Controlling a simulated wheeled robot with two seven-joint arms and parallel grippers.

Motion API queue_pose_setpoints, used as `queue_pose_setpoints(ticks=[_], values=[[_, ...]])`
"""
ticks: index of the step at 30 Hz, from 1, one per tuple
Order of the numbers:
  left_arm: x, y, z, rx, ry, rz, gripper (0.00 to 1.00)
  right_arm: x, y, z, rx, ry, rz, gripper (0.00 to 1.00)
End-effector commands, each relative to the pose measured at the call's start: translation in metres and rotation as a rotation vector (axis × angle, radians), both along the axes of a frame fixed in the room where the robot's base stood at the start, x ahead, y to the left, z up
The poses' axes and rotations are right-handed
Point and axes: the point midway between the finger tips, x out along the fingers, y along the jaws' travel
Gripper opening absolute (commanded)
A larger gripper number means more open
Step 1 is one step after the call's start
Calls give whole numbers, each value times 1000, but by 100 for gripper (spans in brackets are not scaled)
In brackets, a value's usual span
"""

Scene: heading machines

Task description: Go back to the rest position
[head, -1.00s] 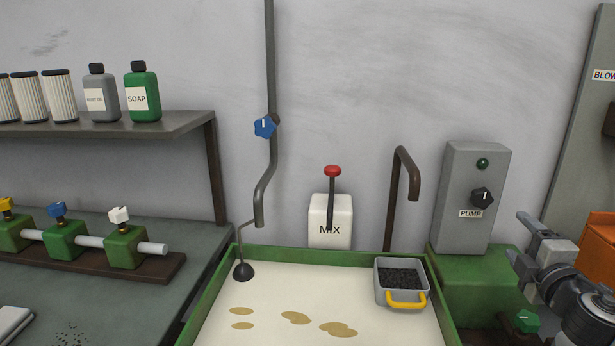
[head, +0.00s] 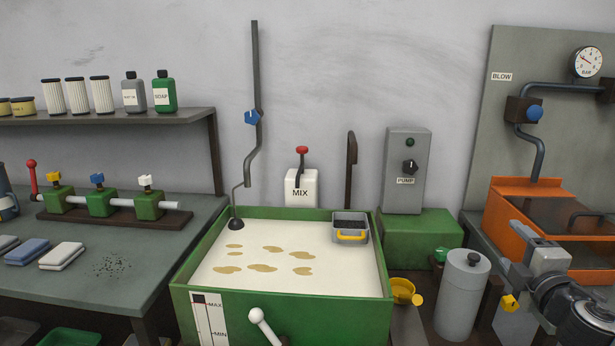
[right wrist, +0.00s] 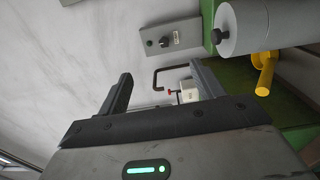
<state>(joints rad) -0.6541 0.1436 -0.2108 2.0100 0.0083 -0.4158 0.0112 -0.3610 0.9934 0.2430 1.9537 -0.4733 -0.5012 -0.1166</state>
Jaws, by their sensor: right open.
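My right gripper (head: 512,241) is at the lower right in the head view, in front of the orange tank (head: 500,232). It is raised and tilted. In the right wrist view its two fingers (right wrist: 161,70) are spread apart with nothing between them. Behind the gap show a bent dark pipe and a white box with a red knob (right wrist: 188,94). My left gripper is not in the head view.
A green-rimmed tank (head: 285,320) with pale liquid stands in the middle, a grey basket (head: 350,232) at its back right corner. A grey canister (head: 462,300) and a yellow cup (head: 404,290) stand near my right gripper. A bench with valves (head: 98,204) is left.

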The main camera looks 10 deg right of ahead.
Motion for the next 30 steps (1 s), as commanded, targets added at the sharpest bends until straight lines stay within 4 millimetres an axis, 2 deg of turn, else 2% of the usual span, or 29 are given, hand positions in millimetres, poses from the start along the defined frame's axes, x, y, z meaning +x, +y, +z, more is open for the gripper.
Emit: queue_pose_setpoints(ticks=[6, 11, 17, 20, 23, 24, 27, 30], values=[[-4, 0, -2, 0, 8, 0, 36, -11, 15, -46, 125, 57, 6, 67], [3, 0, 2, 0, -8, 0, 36, -23, 32, -87, 246, 109, 9, 67], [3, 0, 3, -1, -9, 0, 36, -48, 68, -149, 451, 189, 9, 67], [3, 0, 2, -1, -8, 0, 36, -68, 101, -190, 605, 244, 5, 67], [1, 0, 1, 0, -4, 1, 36, -97, 150, -234, 816, 310, -6, 67], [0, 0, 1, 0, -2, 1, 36, -109, 173, -249, 908, 335, -13, 67], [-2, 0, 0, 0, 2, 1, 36, -138, 232, -276, 1133, 390, -33, 67], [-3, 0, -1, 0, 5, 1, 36, -159, 282, -289, 1323, 425, -53, 67]])
